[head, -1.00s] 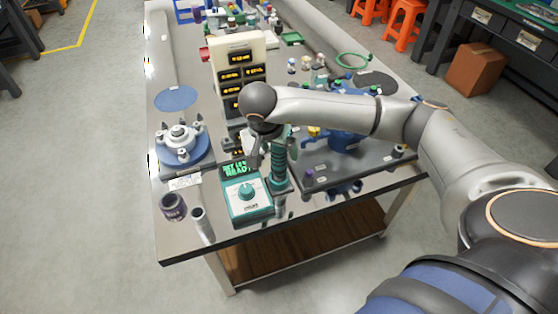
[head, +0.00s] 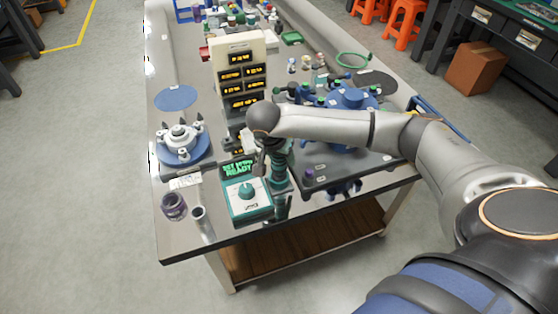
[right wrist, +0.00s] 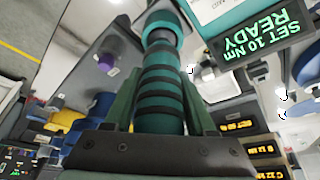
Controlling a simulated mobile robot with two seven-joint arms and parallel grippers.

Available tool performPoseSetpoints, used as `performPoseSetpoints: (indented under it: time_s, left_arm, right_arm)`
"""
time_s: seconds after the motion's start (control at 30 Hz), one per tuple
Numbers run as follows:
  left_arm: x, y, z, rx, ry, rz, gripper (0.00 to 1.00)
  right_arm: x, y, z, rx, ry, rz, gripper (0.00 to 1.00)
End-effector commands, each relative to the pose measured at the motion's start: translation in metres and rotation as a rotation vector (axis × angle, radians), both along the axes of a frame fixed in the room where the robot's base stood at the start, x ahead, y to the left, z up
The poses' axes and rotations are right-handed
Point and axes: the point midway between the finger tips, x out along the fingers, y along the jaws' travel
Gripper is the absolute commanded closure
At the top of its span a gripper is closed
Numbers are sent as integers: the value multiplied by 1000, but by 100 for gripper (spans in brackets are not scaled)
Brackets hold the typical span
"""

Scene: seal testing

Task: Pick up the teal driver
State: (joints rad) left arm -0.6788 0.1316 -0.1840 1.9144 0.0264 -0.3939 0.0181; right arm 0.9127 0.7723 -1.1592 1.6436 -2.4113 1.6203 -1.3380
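The teal driver (head: 279,172) stands upright at the table's front, just right of the torque controller (head: 246,195), whose screen reads READY. My right gripper (head: 266,160) is at the driver, its hand partly hiding the upper part. In the right wrist view the driver (right wrist: 160,100), teal with black rings, lies between the two dark green fingers. They flank it closely; whether they press on it I cannot tell. My left gripper is not in view.
A display tower (head: 240,75) stands behind the controller. A blue round part (head: 350,100) sits on a grey plate right of the driver. A white fixture (head: 181,140) is on the left. A purple-topped cup (head: 173,206) and a metal tube (head: 202,221) stand front left.

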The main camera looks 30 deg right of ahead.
Motion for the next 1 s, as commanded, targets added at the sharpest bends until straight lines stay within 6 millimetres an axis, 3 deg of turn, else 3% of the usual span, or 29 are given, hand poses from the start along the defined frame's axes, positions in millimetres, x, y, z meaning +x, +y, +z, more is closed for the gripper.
performPoseSetpoints:
  time_s: [0.07,0.47,1.0]
  left_arm:
    - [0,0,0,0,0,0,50]
    - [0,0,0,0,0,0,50]
    - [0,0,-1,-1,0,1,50]
  right_arm:
    - [0,0,0,0,0,0,54]
    - [0,0,0,0,0,0,99]
    - [2,0,7,0,-6,0,100]
